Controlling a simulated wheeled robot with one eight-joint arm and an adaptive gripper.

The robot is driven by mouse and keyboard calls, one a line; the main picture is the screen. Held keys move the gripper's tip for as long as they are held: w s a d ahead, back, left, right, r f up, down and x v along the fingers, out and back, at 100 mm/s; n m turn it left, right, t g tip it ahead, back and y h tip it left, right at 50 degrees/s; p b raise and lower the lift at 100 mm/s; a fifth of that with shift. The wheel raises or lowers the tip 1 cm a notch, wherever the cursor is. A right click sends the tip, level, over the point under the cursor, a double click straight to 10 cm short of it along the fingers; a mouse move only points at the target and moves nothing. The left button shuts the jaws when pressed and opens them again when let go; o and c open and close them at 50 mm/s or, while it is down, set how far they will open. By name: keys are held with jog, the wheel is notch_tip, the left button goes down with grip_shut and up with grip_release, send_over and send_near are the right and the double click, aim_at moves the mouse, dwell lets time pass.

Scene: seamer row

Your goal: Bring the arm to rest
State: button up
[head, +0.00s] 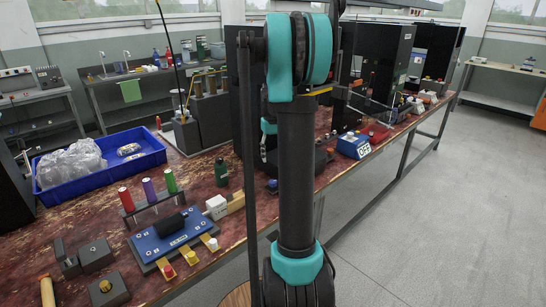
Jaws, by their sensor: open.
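My own arm stands upright across the middle of the head view, a dark link between teal joints. A further teal and dark part shows just behind it, partly covered by the link. I cannot make out the fingers of my gripper in this view. Nothing held by the arm can be seen. The arm hides part of the workbench (90,224) behind it.
The long red-brown bench holds a blue tray (152,158) with clear bags, a blue fixture plate (150,243), red, purple and green cylinders, and a blue display box (353,145). Dark machines (383,62) stand farther back. The grey floor (430,215) at right is clear.

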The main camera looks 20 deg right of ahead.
jog(key=shift+a, duration=0.1)
jog(key=s+a+f+t, duration=0.1)
jog(key=s+a+f, duration=0.2)
jog(key=s+a, duration=0.3)
jog(key=s+a+f+t, duration=0.1)
jog(key=s+a+f, duration=0.2)
jog(key=s, duration=0.9)
jog(key=s+a+f+n+t, duration=0.1)
jog(key=s+a+f+t, duration=0.1)
jog(key=s+a, duration=0.6)
jog(key=shift+s+a+f, duration=0.4)
jog(key=shift+a+f, duration=0.05)
jog(key=shift+f, duration=0.05)
